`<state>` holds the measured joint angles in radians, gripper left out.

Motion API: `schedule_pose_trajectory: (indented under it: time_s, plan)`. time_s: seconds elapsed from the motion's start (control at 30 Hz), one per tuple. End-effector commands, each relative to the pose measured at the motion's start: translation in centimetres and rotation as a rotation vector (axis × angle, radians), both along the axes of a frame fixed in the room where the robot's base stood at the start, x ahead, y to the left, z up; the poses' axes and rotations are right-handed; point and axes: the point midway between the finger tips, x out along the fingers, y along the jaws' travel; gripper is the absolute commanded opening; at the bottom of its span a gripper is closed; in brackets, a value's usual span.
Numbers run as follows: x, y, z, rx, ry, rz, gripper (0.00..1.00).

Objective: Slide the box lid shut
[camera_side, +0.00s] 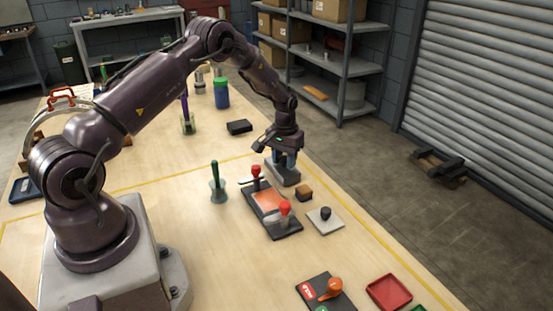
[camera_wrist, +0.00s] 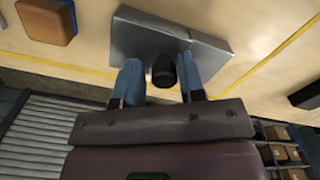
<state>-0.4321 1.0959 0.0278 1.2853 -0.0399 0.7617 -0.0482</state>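A grey box (camera_side: 284,174) stands on the table under my gripper in the side view. In the wrist view the grey box (camera_wrist: 140,38) shows a step between a larger left part and a smaller right part; I cannot tell from this how far the lid covers it. A black knob (camera_wrist: 163,72) stands up from it, between my fingers. My gripper (camera_wrist: 161,72) has its two blue fingers on either side of the knob, with a narrow gap at the left finger. In the side view my gripper (camera_side: 284,159) is low over the box, hiding the knob.
A brown block (camera_side: 304,193) and a dark board (camera_side: 288,234) with red knobs are close in front of the box. A grey plate (camera_side: 323,228) with a black knob lies nearer the camera. A black box (camera_side: 238,127) lies behind left. The table's right edge is close.

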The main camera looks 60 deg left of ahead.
Motion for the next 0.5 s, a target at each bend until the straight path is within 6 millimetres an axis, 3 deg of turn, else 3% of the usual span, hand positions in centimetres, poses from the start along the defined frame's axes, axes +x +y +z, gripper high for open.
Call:
schedule_pose_trajectory:
  time_s: [0.3, 0.5]
  plan:
    - [0.0, 0.1, 0.1, 0.002, 0.0, 0.001, 0.43]
    - [0.0, 0.2, 1.8, 0.004, -0.002, 0.001, 0.43]
